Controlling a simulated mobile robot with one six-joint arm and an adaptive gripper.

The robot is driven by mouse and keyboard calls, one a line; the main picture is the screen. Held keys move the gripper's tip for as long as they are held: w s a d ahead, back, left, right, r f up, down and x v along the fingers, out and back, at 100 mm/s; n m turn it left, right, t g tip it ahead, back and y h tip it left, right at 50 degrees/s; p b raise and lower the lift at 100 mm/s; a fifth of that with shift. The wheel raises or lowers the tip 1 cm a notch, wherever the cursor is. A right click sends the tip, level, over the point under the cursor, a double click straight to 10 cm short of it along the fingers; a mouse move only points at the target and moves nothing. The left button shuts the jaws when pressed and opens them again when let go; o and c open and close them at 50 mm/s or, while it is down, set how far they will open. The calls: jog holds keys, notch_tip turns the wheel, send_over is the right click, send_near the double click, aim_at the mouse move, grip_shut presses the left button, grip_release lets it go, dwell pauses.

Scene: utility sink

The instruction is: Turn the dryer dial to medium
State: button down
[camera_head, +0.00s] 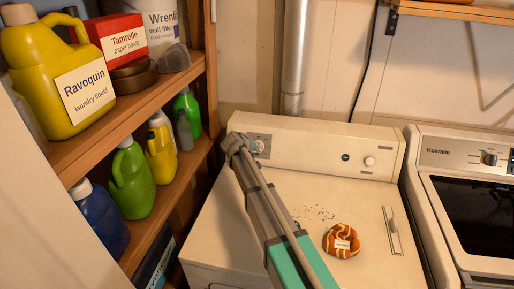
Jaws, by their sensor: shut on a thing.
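The dryer (325,140) is a white machine in the middle, with a raised control panel along its back. The dryer dial (259,147) is at the left end of this panel, mostly hidden behind my gripper. My gripper (243,146) reaches up to the panel from the front and is shut on the dial. The dial's pointer and setting marks are too small and covered to read.
An orange-and-white bundle (341,241) and a thin metal piece (393,231) lie on the dryer top, right of my arm. A round knob (369,161) is on the panel's right. A second machine (465,160) stands right. Shelves with a yellow jug (55,75) stand close on the left.

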jog(key=shift+s+f, duration=0.1)
jog(key=shift+s, duration=0.05)
jog(key=c, duration=0.6)
grip_release()
